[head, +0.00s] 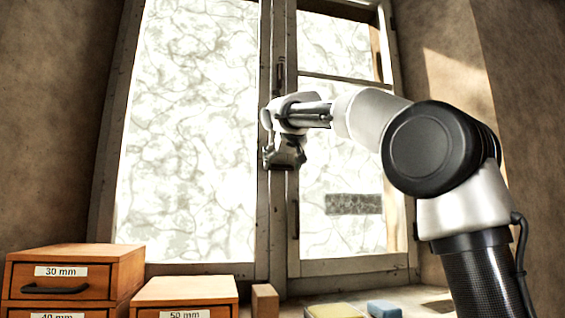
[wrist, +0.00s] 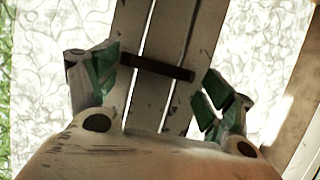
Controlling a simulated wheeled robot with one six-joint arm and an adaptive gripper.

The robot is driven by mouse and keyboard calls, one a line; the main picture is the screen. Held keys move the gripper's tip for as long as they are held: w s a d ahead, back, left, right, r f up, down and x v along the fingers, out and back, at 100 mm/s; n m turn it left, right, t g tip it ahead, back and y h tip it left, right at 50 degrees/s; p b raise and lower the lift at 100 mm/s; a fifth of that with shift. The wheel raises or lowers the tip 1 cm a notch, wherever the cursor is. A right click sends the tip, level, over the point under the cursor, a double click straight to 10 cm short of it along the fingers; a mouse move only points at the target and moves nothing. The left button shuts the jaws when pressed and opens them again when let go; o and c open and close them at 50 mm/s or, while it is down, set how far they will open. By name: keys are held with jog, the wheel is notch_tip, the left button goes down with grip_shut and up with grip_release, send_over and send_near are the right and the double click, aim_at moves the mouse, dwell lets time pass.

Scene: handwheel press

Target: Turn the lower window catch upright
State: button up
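A dark bar-shaped catch (wrist: 157,67) lies crosswise over the two pale window stiles in the wrist view, tilted a little down to the right. My gripper (wrist: 161,70) is open, with one green-padded finger beyond each end of the bar. In the head view my gripper (head: 284,160) is in front of the window's middle post and hides this catch. A dark upright catch (head: 281,75) shows higher on the post.
A dark upright bar (head: 296,219) is on the right sash, below my gripper. Labelled wooden drawer boxes (head: 72,272) stand at lower left. A small wooden block (head: 265,300), a yellow-topped item (head: 335,311) and a blue block (head: 384,309) lie on the sill.

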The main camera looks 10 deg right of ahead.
jog(key=c, duration=1)
jog(key=shift+a+n, duration=0.1)
jog(key=shift+n, duration=0.2)
jog(key=n+h, duration=0.2)
jog(key=n, duration=0.1)
jog(key=n+t+h, duration=0.1)
jog(key=n+h, duration=0.1)
jog(key=n, duration=0.1)
jog(key=a+f+n+h, duration=0.1)
jog(key=n, duration=0.2)
jog(key=shift+a+t+h, duration=0.1)
jog(key=shift+t+h, duration=0.3)
jog(key=n, duration=0.2)
jog(key=n+t, duration=0.1)
jog(key=shift+a+f+n+h, duration=0.1)
jog(key=shift+f+n+h, duration=0.2)
jog(key=shift+h, duration=0.1)
jog(key=shift+n, duration=0.3)
